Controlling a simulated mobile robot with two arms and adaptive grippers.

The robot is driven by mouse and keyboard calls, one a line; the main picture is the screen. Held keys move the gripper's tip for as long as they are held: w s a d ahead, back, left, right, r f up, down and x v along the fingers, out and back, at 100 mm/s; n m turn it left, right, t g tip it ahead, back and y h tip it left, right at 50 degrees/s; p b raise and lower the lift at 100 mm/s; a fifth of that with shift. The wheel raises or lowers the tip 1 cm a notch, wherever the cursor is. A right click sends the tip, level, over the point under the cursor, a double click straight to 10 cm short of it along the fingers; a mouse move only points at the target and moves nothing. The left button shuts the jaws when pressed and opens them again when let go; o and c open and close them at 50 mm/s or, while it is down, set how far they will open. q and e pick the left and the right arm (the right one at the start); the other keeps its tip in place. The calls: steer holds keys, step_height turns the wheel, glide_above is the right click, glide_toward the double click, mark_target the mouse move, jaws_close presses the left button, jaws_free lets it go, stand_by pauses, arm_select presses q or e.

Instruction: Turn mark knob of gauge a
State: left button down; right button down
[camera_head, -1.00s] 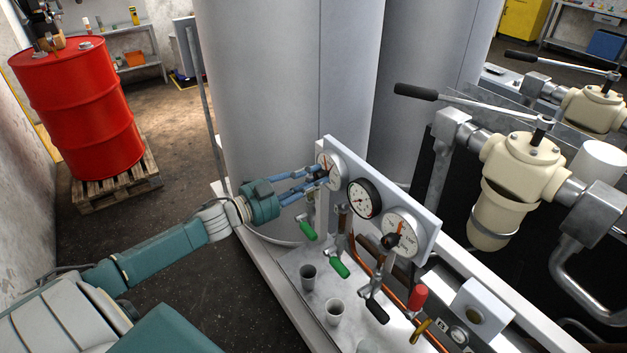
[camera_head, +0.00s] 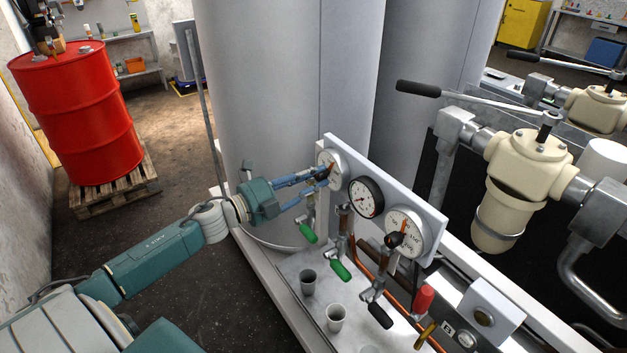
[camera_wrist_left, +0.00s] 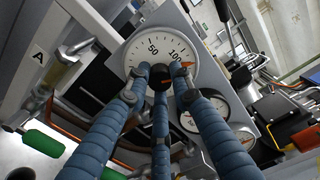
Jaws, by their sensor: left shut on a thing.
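Gauge a (camera_head: 324,159) is the leftmost white dial on the grey panel, partly hidden by my fingers. In the left wrist view its dial (camera_wrist_left: 151,42) shows the numbers 50 and 100, with an orange-red pointer near 100. Its black mark knob (camera_wrist_left: 160,76) sits at the dial's centre. My left gripper (camera_head: 323,178) reaches in from the left. Its blue fingers are shut around the knob, as the left wrist view (camera_wrist_left: 160,90) also shows. My right gripper is in neither view.
A black-rimmed gauge (camera_head: 366,198) and another white gauge (camera_head: 404,233) with a black knob sit to the right. Green-handled valves (camera_head: 340,270) and cups (camera_head: 336,316) are below. A red drum (camera_head: 80,115) stands on a pallet at left.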

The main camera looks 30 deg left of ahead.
arm_select(q)
steer(key=shift+s+d+f+m, duration=0.2)
steer(key=shift+d+m, duration=0.1)
steer(key=shift+m, duration=0.1)
steer(key=c, duration=1.8)
jaws_free()
steer(key=shift+c, duration=0.2)
steer(key=o, duration=0.3)
steer(key=shift+r, duration=0.15)
steer(key=shift+s+a, duration=0.25)
steer(key=v, duration=1.1)
steer(key=shift+s+d, duration=0.1)
steer(key=shift+s, duration=0.05)
